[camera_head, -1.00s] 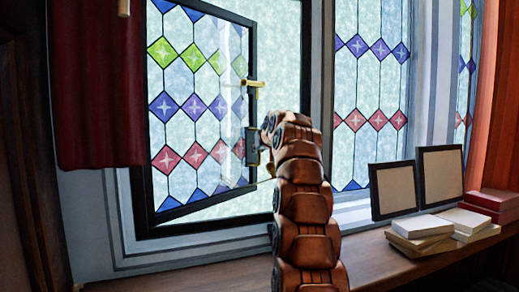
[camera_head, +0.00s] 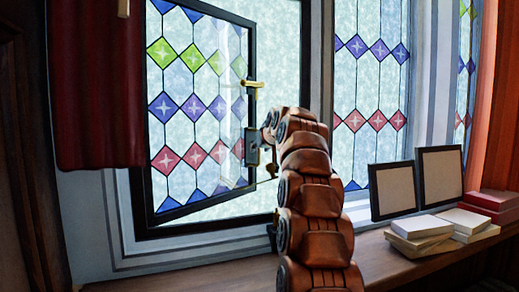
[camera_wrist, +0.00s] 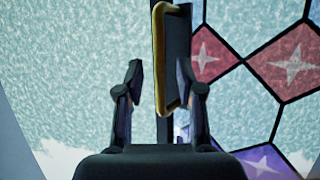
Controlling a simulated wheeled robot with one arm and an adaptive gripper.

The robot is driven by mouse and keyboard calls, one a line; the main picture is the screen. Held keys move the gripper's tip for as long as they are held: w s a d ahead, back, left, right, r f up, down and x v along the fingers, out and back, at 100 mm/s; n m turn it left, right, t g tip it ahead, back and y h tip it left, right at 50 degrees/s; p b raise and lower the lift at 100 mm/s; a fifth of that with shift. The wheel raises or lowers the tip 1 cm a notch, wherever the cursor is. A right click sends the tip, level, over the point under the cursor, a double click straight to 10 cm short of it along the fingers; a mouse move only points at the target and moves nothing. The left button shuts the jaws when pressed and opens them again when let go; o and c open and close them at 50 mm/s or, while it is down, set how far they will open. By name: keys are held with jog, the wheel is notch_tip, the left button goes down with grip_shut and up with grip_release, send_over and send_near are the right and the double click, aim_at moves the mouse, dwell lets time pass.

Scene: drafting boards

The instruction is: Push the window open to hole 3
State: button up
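The stained-glass window sash (camera_head: 200,105) stands partly open, with a gap between its dark free edge and the window frame (camera_head: 289,110). A brass handle (camera_head: 253,84) sits on that edge. No numbered holes can be made out.
A wooden sill (camera_head: 370,268) runs below the window. Two picture frames (camera_head: 394,189) and several stacked books (camera_head: 420,228) stand on its right. A red curtain (camera_head: 98,90) hangs at the left, overlapping the window side. My arm rises over the sill's middle.

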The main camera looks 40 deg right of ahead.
jog(key=v, duration=0.9)
jog(key=shift+s, duration=0.2)
jog(key=shift+a+r, duration=0.1)
dwell(0.4)
